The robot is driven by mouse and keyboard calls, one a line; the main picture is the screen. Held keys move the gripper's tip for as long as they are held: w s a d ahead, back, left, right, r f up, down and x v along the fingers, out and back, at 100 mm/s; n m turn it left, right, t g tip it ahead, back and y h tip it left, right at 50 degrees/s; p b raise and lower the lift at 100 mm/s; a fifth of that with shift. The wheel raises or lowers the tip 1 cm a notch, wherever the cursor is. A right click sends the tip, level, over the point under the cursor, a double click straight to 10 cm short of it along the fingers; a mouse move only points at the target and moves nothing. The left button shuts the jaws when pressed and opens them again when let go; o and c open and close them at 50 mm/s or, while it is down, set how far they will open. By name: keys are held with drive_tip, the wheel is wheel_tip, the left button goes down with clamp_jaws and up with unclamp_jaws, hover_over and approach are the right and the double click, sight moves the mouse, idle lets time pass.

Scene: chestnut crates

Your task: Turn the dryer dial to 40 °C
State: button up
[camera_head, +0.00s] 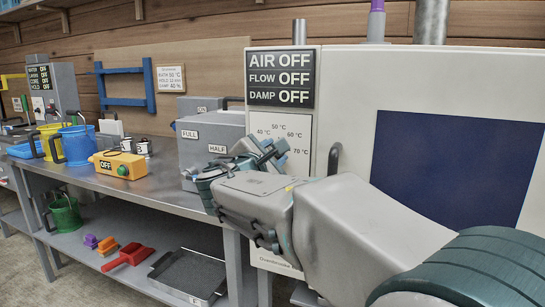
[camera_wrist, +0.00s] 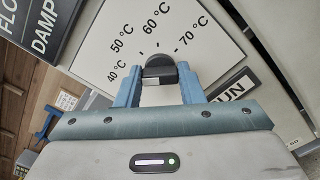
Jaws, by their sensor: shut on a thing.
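The dryer (camera_head: 358,90) is a large white cabinet on the right in the head view. Its dial plate (camera_head: 298,123) is marked 40, 50, 60 and 70 °C and also fills the upper part of the wrist view (camera_wrist: 185,25). The dark dial knob (camera_wrist: 159,62) sits below the 60 °C mark in the wrist view. My gripper (camera_wrist: 158,82) has its blue fingers on both sides of the knob, shut on it. In the head view my gripper (camera_head: 268,153) covers the knob. I cannot tell which mark the knob points to.
A display (camera_head: 281,76) on the dryer reads AIR OFF, FLOW OFF, DAMP OFF. A dark handle (camera_head: 334,158) stands right of the dial. A grey bench (camera_head: 170,190) at left carries grey boxes, an orange OFF box (camera_head: 118,165), cups and buckets. A RUN label (camera_wrist: 236,89) is near my right finger.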

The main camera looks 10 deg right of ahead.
drive_tip(key=shift+a, duration=0.1)
drive_tip(key=o, duration=1)
drive_tip(key=shift+p+v, duration=1.2)
drive_tip(key=shift+v, duration=5.7)
